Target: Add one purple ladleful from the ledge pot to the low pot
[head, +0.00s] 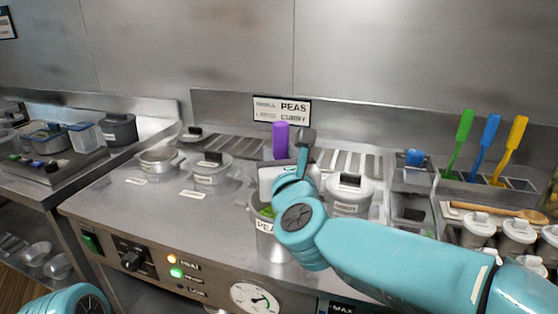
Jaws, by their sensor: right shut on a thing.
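A purple ladle handle (280,139) stands upright near the middle. My right gripper (292,143) is shut on it, a dark finger beside the handle. The ladle's lower end is hidden behind my gripper and wrist. Below them stands a grey pot labelled PEAS (266,238), with something green at its rim; my wrist covers much of it. A lidded pot (349,196) stands just right of my wrist. Two more pots, one pale-topped (159,161) and one lidded (211,170), stand to the left. I cannot tell which is the ledge pot or the low pot. My left gripper is out of view.
Green (464,128), blue (490,131) and yellow (516,133) handles stand in a rack at right. A wooden spoon (490,208) lies above several lidded jars (516,234). A sign (282,109) is at the back. The counter's left front is clear.

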